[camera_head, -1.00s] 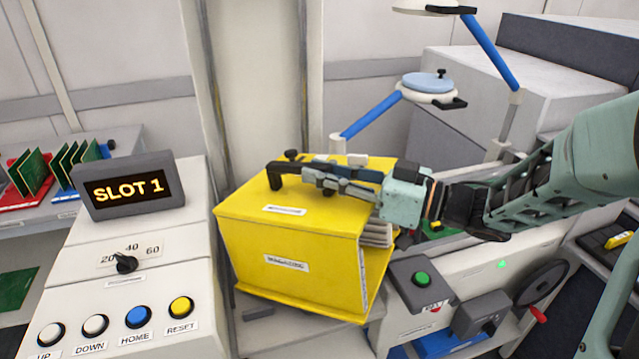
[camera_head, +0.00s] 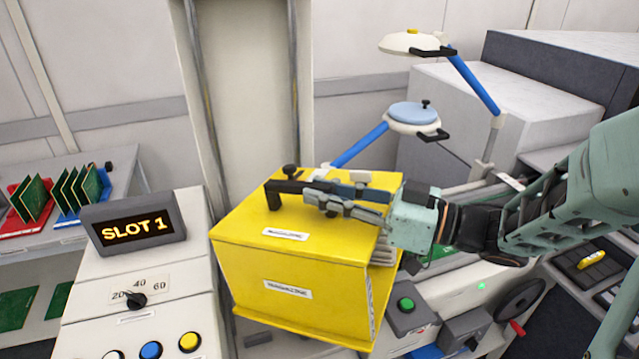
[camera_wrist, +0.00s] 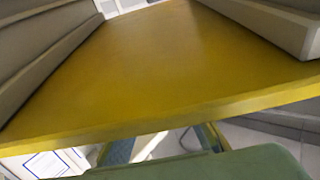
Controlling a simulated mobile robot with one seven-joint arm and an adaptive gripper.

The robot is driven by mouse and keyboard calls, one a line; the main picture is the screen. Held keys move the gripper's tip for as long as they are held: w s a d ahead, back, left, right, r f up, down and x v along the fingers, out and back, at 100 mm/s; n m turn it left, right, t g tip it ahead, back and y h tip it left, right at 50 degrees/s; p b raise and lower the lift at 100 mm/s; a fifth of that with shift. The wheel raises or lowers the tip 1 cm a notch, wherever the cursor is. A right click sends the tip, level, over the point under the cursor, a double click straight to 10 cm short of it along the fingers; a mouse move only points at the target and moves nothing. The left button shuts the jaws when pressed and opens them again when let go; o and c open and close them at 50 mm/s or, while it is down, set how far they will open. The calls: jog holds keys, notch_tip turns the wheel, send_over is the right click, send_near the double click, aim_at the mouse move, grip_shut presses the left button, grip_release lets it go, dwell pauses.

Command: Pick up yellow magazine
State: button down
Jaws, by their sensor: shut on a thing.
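The yellow magazine (camera_head: 290,290) is a large box with white labels on its top and front and a black handle (camera_head: 280,188) on top. My gripper (camera_head: 325,198) reaches in from the right over its top and is shut on the handle. Its fingers hide part of the handle. The box looks slightly tilted in the head view, and I cannot tell whether anything supports it from below. In the wrist view the yellow top (camera_wrist: 165,65) fills the middle, with a grey finger at each upper side.
A control panel with a SLOT 1 display (camera_head: 134,229), a dial (camera_head: 136,299) and buttons stands close on the left. Blue-armed lamps (camera_head: 412,117) rise behind. A green button box (camera_head: 406,308) and a handwheel (camera_head: 521,301) are at right. Green boards (camera_head: 76,186) sit in racks far left.

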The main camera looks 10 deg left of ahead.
notch_tip(320, 180, up, 4)
jog(key=p, duration=0.4)
send_over(349, 243)
jog(key=w, duration=0.1)
jog(key=shift+w+a, duration=0.15)
jog(key=shift+a, duration=0.25)
jog(key=shift+s+d+r+p, duration=0.1)
jog(key=shift+s+d+p, duration=0.25)
jog(key=shift+s, duration=0.3)
